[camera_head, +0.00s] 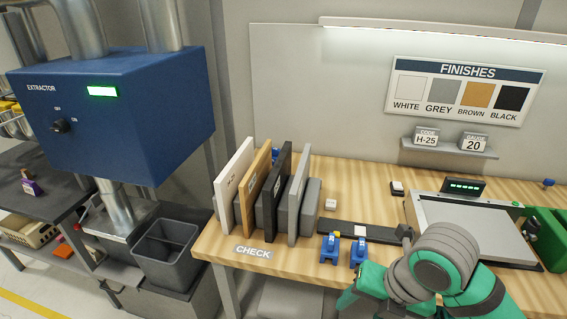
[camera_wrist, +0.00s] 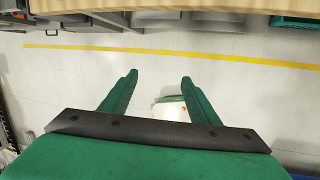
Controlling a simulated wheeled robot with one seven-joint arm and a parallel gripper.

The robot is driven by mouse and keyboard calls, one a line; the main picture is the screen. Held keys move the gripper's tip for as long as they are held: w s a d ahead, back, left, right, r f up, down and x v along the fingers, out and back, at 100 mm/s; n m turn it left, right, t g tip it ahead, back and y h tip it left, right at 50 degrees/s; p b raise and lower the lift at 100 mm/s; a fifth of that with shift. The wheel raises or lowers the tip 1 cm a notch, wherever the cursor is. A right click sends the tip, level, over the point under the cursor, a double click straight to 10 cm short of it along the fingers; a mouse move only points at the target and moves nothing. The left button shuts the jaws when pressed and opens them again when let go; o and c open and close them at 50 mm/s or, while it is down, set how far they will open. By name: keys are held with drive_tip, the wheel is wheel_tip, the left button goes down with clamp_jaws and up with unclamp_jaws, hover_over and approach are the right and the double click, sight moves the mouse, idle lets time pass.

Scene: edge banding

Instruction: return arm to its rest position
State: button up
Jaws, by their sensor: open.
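My arm (camera_head: 441,270), green and grey, shows at the lower right of the head view, in front of the wooden workbench (camera_head: 215,241). In the wrist view my gripper (camera_wrist: 158,82) is open, its two green fingers spread apart with nothing between them. Beyond the fingers lie the pale floor and a yellow floor line; the bench edge (camera_wrist: 170,5) runs along the top. The fingertips do not show in the head view.
White, brown, black and grey panels stand upright at the bench's left, by the CHECK label (camera_head: 253,252). Two blue clamps (camera_head: 329,247) sit at the front edge. A flat machine (camera_head: 470,225) and green bin (camera_head: 546,237) are at right; the blue extractor (camera_head: 110,115) is at left.

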drive_tip(key=w+a+r+m+t+y, duration=0.4)
drive_tip(key=w+a+m+t, duration=0.3)
drive_tip(key=a, duration=0.4)
drive_tip(key=w+a+r+m+t+y, duration=0.35)
drive_tip(key=w+a+m, duration=0.25)
drive_tip(key=w+a, duration=0.3)
drive_tip(key=s+f+m+t+h, duration=0.2)
drive_tip(key=s+f+m+h, duration=0.4)
drive_tip(key=f+m, duration=0.4)
drive_tip(key=s+f+m+t+h, duration=0.2)
drive_tip(key=s+f+m+h, duration=0.1)
drive_tip(key=s+f+m, duration=0.7)
drive_tip(key=s+d+f+g, duration=0.1)
drive_tip(key=s+f, duration=0.2)
drive_tip(key=s, duration=0.8)
drive_tip(key=s+d+f+g, duration=0.1)
drive_tip(key=s+d+f, duration=0.1)
drive_tip(key=s, duration=0.9)
drive_tip(key=shift+s+d+f+n+h, duration=0.3)
drive_tip(key=shift+f+n+h, duration=0.15)
drive_tip(key=shift+f, duration=0.25)
